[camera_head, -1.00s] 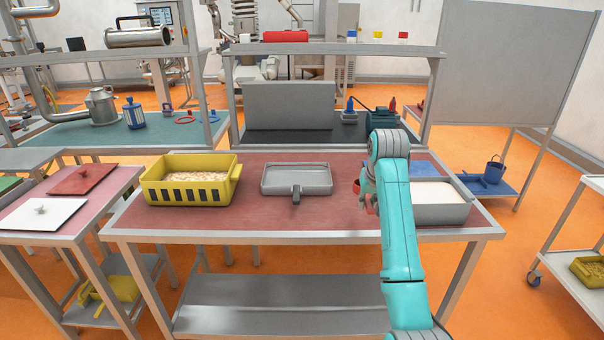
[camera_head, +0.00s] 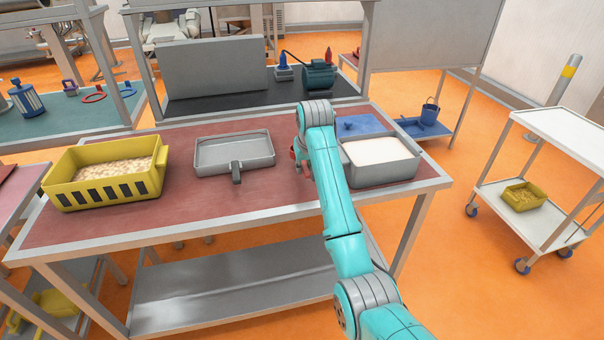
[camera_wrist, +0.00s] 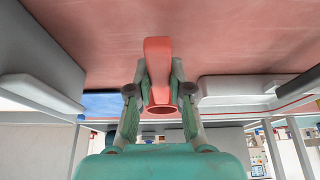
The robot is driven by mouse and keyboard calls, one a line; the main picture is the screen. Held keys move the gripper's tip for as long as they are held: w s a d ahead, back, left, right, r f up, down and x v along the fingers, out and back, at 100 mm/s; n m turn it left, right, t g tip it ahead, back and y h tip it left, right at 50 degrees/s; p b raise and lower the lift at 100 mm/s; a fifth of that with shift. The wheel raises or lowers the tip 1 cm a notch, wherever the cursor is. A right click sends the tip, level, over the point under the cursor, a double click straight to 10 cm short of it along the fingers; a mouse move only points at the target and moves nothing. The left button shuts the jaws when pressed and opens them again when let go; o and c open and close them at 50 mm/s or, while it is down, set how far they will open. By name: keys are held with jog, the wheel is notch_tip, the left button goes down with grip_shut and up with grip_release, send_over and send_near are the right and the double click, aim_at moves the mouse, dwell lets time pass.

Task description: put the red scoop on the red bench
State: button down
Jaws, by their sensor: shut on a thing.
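The red scoop (camera_wrist: 160,92) is between the two fingers of my gripper (camera_wrist: 158,70) in the wrist view. My gripper is shut on it. In the head view only a small red part of the scoop (camera_head: 294,155) shows beside my arm, which hides most of the gripper. The red bench (camera_head: 270,198) has a red top with grey edges. The scoop is over this top, between the grey tray with a handle (camera_head: 235,152) and the grey bin of white powder (camera_head: 379,177). I cannot tell whether the scoop touches the bench.
A yellow bin of pale pieces (camera_head: 107,187) stands at the bench's left. A blue board (camera_head: 358,126) lies behind the powder bin. A white trolley (camera_head: 560,134) stands at the right. Bare red top lies along the front of the bench.

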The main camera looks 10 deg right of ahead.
aim_at(305, 183)
jog(key=shift+f, duration=1.7)
jog(key=c, duration=1.1)
grip_release()
jog(key=shift+f, duration=0.1)
jog(key=v, duration=1.2)
